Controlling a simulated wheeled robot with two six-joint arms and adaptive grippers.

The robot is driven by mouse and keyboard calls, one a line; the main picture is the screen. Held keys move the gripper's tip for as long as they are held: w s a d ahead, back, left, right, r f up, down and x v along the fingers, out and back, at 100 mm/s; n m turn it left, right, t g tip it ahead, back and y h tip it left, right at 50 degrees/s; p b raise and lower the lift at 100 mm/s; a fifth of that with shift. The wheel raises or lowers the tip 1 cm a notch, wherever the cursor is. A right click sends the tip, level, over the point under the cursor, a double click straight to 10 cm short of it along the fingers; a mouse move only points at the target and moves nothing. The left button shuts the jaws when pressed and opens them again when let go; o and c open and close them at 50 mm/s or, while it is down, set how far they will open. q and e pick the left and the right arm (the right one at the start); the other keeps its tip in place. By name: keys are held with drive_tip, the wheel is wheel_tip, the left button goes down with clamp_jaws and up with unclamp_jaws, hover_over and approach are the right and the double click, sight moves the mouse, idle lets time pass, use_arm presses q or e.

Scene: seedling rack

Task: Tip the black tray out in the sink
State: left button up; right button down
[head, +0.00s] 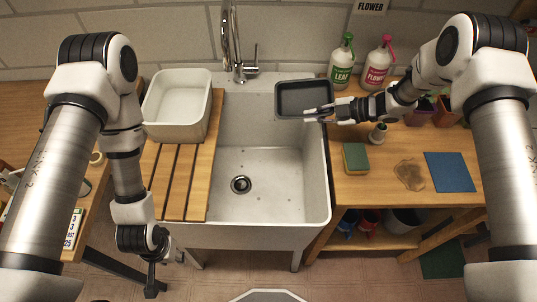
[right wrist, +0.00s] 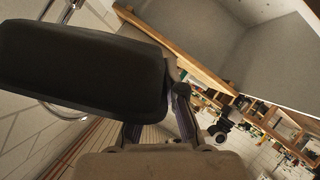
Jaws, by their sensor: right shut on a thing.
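The black tray (head: 303,86) is above the back right part of the white sink (head: 222,190), near the faucet. Its open side faces up and it looks about level; its contents cannot be made out. My right gripper (head: 326,112) is shut on the tray's near right edge. In the right wrist view the tray's dark side (right wrist: 80,75) fills the left, next to my right gripper (right wrist: 160,110). The sink's floor is bare around a dark drain (head: 241,184). My left gripper (head: 153,282) hangs low in front of the slatted board, away from the tray; its jaws are unclear.
A white basin (head: 178,120) stands on the slatted wooden board (head: 180,185) at the sink's left. The faucet (head: 236,50) rises behind the sink.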

drive_tip(key=shift+m+g+y, duration=0.3)
drive_tip(key=shift+m+g, duration=0.1)
drive_tip(key=shift+m, duration=0.1)
drive_tip(key=r, duration=0.2)
drive_tip(key=w+r+p, duration=0.1)
drive_tip(key=d+r+p, duration=0.1)
drive_tip(key=r, duration=0.1)
drive_tip(key=shift+w+d+r, duration=0.1)
drive_tip(key=shift+w+r, duration=0.2)
drive_tip(key=shift+r, duration=0.05)
drive_tip(key=shift+w+d+r+m+g+y, duration=0.25)
drive_tip(key=shift+w+d+r+m, duration=0.15)
drive_tip(key=shift+r, duration=0.2)
drive_tip(key=shift+w+d+r+m+g+y, duration=0.15)
drive_tip(key=shift+w+d+r+m+y, duration=0.15)
drive_tip(key=shift+w+r, duration=0.2)
drive_tip(key=shift+w+d+r+b, duration=0.1)
drive_tip(key=shift+w+r+b, duration=0.1)
drive_tip(key=shift+b, duration=0.15)
drive_tip(key=shift+w+d+r+m, duration=0.1)
drive_tip(key=shift+w+r+m, duration=0.05)
drive_tip(key=shift+r+m, duration=0.15)
